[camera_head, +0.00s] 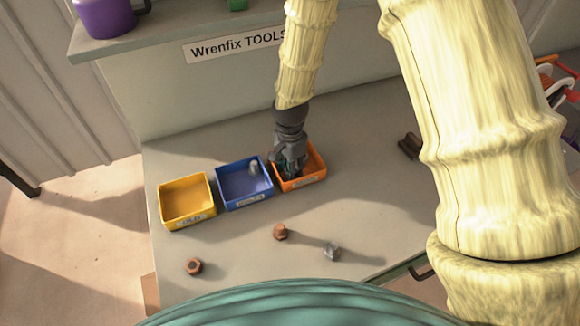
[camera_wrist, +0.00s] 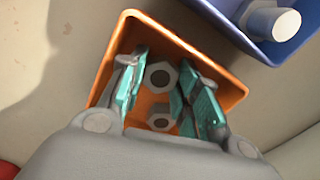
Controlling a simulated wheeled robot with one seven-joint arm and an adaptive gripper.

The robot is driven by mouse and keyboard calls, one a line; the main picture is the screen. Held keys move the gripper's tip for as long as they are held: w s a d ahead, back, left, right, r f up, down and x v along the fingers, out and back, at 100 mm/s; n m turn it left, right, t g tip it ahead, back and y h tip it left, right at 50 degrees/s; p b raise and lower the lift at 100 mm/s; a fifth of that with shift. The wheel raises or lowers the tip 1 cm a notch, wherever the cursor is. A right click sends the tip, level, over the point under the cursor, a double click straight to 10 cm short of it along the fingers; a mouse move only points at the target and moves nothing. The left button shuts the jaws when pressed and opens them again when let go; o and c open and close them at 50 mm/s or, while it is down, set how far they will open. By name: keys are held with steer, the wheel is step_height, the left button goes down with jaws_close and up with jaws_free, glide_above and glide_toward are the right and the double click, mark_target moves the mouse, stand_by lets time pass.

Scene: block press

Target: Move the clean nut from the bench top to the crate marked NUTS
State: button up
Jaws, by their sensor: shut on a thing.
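My gripper (camera_head: 291,168) is down at the orange crate (camera_head: 315,176), at the right end of the row of crates. In the wrist view its teal-padded fingers (camera_wrist: 160,82) are inside the crate's outline, shut on a clean grey nut (camera_wrist: 160,74). Another grey nut (camera_wrist: 161,118) shows between the fingers nearer the palm, apparently in the crate. I cannot tell whether the held nut touches the crate floor. The orange crate's label is too small to read. The gripper hides part of the crate in the head view.
A blue crate (camera_head: 230,189) holding a pale bolt (camera_head: 254,168) and a yellow crate (camera_head: 168,207) stand to the left. Two rusty pieces (camera_head: 194,266) (camera_head: 281,231) and a grey piece (camera_head: 332,252) lie on the bench in front. A dark object (camera_head: 408,147) lies at right.

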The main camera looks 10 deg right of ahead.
steer(key=shift+f, duration=0.1)
steer(key=o, duration=0.8)
steer(key=shift+r+b, duration=1.65)
steer(key=shift+r, duration=4.5)
